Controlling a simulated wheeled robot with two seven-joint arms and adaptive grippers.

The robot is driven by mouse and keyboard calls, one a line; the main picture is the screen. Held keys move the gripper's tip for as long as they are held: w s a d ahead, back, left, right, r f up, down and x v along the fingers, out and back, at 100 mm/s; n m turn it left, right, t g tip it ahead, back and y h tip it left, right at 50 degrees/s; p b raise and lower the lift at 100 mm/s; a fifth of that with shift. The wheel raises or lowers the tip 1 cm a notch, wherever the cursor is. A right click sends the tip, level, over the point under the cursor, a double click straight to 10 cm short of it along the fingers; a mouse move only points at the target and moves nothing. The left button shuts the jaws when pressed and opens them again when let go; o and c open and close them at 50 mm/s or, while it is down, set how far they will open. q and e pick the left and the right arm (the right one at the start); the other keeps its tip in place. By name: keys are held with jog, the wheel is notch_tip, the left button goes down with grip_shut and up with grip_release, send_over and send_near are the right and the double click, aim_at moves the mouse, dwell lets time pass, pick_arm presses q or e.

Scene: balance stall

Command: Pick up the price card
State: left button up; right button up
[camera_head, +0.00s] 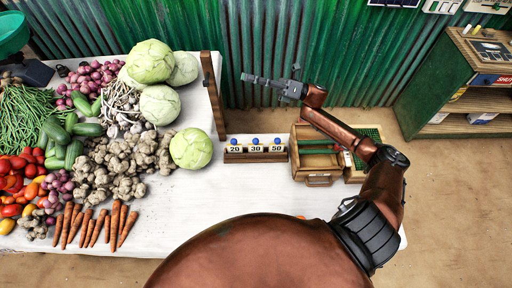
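White price cards marked 20, 30 and 50 (256,149) stand side by side in a wooden holder (256,158) on the white table. Round blue tops show above each card. I cannot tell which one is the price card meant. My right gripper (247,78) is beyond the holder, near the green wall, with its fingers pointing left. It is apart from the cards and seen nearly edge-on, so its opening is unclear. No thing shows in it. My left gripper is not in view.
A wooden box (318,181) and a green-lined tray (368,133) stand right of the holder. An upright wooden board (213,95) and cabbages (191,148) are to its left. Vegetables fill the left side. The white table (222,208) is clear in front.

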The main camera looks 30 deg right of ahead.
jog(key=s+a+f+n+g+h+p, duration=0.1)
jog(key=s+a+f+n+g, duration=0.15)
jog(key=a+g, duration=0.2)
jog(key=s+a+f+n+g+h+p, duration=0.1)
jog(key=s+a+n+g+p, duration=0.15)
jog(key=a, duration=0.35)
jog(key=n+g+h+p, duration=0.3)
jog(key=h+p, duration=0.5)
jog(key=h, duration=0.8)
send_over(254, 146)
jog(key=f, duration=2)
jog(key=shift+w+d+f, duration=0.3)
jog(key=shift+f, duration=0.1)
notch_tip(254, 146, down, 3)
jog(key=shift+r, duration=0.2)
notch_tip(254, 146, down, 4)
jog(key=shift+s+a+f+p, duration=0.1)
jog(key=shift+f+p, duration=0.05)
jog(key=shift+p, duration=0.4)
jog(key=shift+f, duration=0.45)
jog(key=shift+c, duration=0.6)
